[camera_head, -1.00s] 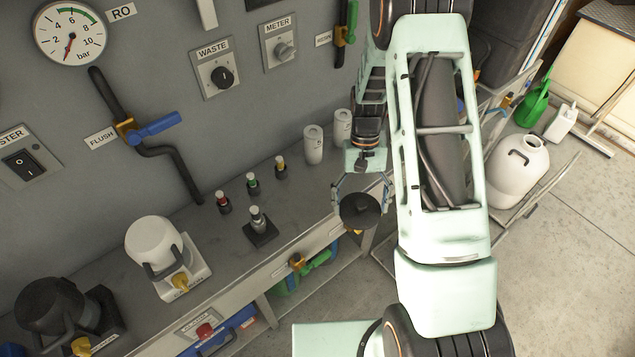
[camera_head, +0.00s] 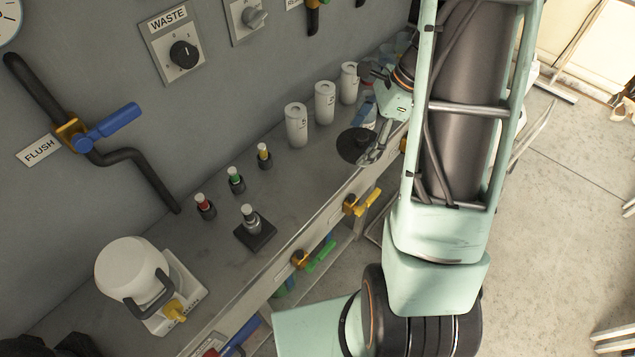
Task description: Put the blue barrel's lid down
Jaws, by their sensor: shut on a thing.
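My gripper (camera_head: 374,152) is shut on a dark round lid (camera_head: 354,146), gripping it at its right side. The lid shows over the bench top (camera_head: 300,190), close to the front edge. Whether it touches the surface or hangs just above it I cannot tell. My arm comes in from the right and hides part of the bench behind the gripper. No blue barrel can be clearly made out.
Several white cylinders (camera_head: 325,103) stand just behind the lid. A blue and white item (camera_head: 368,113) is close beside my gripper. A yellow-handled valve (camera_head: 362,202) sticks out in front.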

